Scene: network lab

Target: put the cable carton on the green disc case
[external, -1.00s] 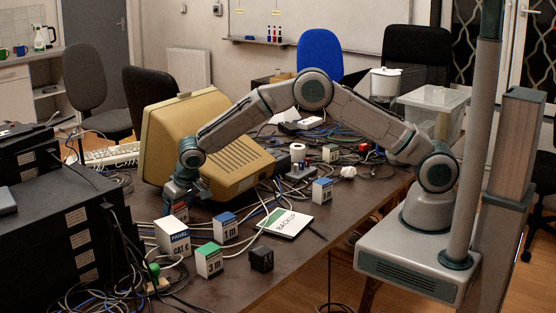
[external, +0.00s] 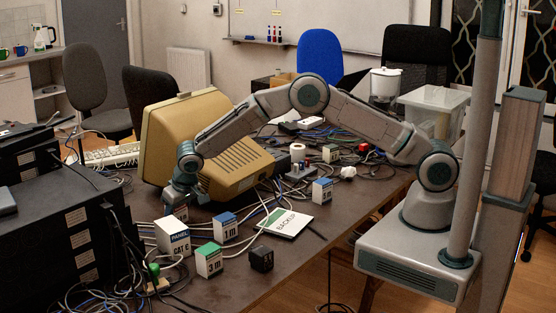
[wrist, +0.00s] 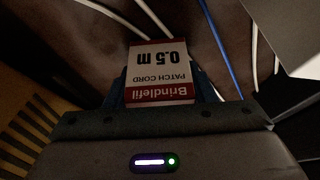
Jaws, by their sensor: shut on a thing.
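My gripper (external: 178,200) is at the left of the table, in front of the beige monitor. It is shut on a small carton with a white and red label (wrist: 161,72), which reads "Brindlefil patch cord 0.5 m" upside down in the wrist view. In the external view the carton is mostly hidden by my gripper; I cannot tell whether it touches the table. The disc case (external: 286,223), white with a green strip and marked "BACK UP", lies flat on the table to the right of my gripper, apart from it.
Other cartons stand close by: a CAT 6 box (external: 173,238), a blue 1 m box (external: 225,228), a green 3 m box (external: 209,261) and another blue box (external: 322,191). A black cube (external: 261,259) is near the front edge. Loose cables cross the table. The monitor (external: 205,150) stands behind.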

